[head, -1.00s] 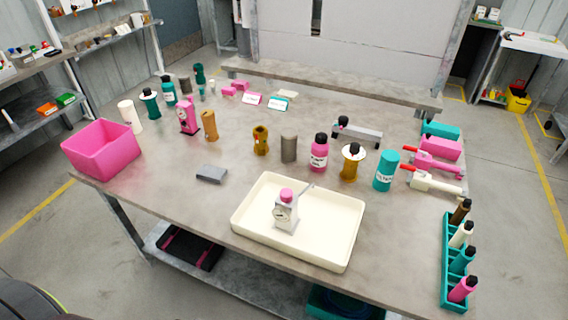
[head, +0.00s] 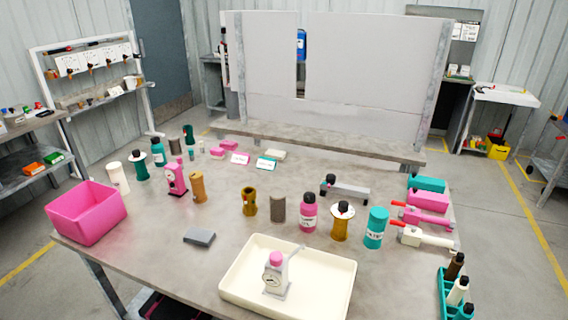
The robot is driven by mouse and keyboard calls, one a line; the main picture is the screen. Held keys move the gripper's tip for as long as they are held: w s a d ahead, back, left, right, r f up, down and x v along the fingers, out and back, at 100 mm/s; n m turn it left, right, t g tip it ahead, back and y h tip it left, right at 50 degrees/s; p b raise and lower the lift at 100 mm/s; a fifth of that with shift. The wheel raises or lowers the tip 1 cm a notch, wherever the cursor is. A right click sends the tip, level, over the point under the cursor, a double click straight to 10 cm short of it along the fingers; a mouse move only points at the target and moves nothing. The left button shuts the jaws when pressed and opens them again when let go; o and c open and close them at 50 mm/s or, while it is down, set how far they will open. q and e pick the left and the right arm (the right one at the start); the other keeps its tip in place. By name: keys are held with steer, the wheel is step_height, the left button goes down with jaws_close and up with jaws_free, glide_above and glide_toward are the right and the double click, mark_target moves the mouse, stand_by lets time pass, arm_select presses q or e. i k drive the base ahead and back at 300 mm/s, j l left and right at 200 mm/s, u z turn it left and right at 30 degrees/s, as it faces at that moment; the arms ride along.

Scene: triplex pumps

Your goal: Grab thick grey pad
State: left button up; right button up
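The thick grey pad (head: 199,237) lies flat on the grey table (head: 165,262), left of the cream tray and right of the pink bin. It looks like a small dark grey rectangular block, and nothing touches it. Neither of my grippers shows in the head view.
A pink bin (head: 88,212) stands at the table's left. A cream tray (head: 237,291) holds a grey device with a pink knob (head: 275,274). Behind the pad stand an orange-brown cylinder (head: 197,187), a brown pot (head: 249,202) and a grey cylinder (head: 278,208). The table around the pad is clear.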

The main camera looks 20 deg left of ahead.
mark_target(200, 236)
steer(key=u, duration=1.2)
